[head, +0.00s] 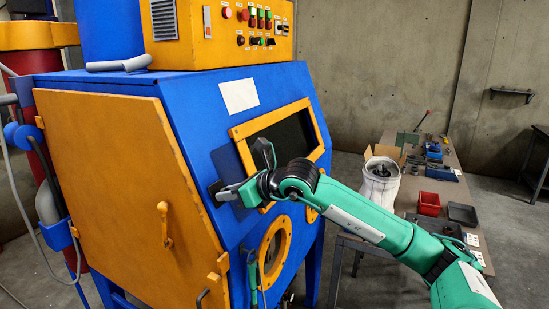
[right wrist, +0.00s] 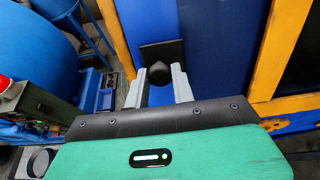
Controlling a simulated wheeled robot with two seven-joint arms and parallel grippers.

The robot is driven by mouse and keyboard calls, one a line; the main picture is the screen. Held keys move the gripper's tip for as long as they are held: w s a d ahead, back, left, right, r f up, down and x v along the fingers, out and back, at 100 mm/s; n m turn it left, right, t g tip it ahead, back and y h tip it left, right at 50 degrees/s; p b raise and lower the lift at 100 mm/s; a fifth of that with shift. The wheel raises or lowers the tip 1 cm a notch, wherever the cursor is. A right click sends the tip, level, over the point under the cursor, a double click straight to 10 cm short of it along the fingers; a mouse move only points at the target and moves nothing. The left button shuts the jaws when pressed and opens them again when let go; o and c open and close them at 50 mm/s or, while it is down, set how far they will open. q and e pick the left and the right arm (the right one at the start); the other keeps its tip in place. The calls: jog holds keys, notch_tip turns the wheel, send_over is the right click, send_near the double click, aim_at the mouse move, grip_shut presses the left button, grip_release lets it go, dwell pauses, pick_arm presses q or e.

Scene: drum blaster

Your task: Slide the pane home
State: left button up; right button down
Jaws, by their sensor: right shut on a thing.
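The blue cabinet (head: 215,125) has an orange-framed window (head: 236,135) with a dark interior or pane (head: 290,137); I cannot tell which. A small dark plate (head: 214,190) stands against the blue front, left of the window's lower corner. Whether the plate belongs to the pane is not clear. My left gripper is out of view.
A large orange door (head: 130,170) with a handle covers the cabinet's left side. A round orange-rimmed port (head: 274,248) lies below the window. A control box (head: 225,30) sits on top. A bench (head: 400,195) with a white bucket and trays stands right.

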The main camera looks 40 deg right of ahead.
aim_at(244, 174)
jog(key=shift+w+d+r+b, duration=0.1)
jog(key=shift+w+d+b, duration=0.25)
jog(key=shift+d, duration=0.55)
jog(key=shift+w+d+f+b, duration=0.1)
jog(key=shift+w+d+b, duration=0.25)
jog(key=shift+d, duration=0.5)
jog(key=shift+w+d+r+b, duration=0.1)
jog(key=shift+w+d+b, duration=0.25)
jog(key=shift+d, duration=0.8)
jog(key=shift+r, duration=0.1)
jog(key=shift+w+d, duration=0.35)
jog(key=shift+d, duration=0.55)
jog(key=shift+w+d, duration=0.4)
jog(key=shift+d, duration=0.55)
jog(key=shift+w+d, duration=0.35)
jog(key=shift+d, duration=0.55)
jog(key=shift+r, duration=0.1)
